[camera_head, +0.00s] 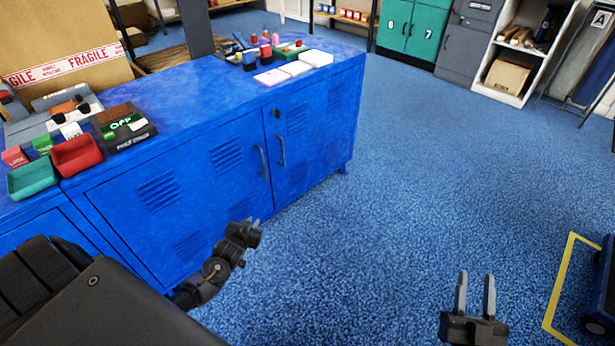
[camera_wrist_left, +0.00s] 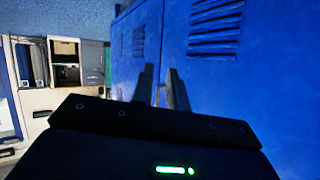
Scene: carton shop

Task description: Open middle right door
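A long blue metal cabinet has two louvred doors in view, a left one (camera_head: 190,185) and a right one (camera_head: 315,125). Both look shut. The left door's dark handle (camera_head: 262,162) and the right door's handle (camera_head: 281,151) stand close together at the seam. My left gripper (camera_head: 253,222) is in front of the left door, below and apart from the handles. In the left wrist view its fingers (camera_wrist_left: 161,86) are apart, with blue louvred metal (camera_wrist_left: 215,50) close beyond them. My right gripper (camera_head: 475,295) is open and empty over the floor.
The cabinet top (camera_head: 200,95) carries bins, small boxes and tools. Another blue front (camera_head: 40,240) continues at far left. A dark blue cart (camera_head: 601,295) and yellow floor marking (camera_head: 556,292) lie at right. Blue carpet (camera_head: 400,180) before the right door is clear.

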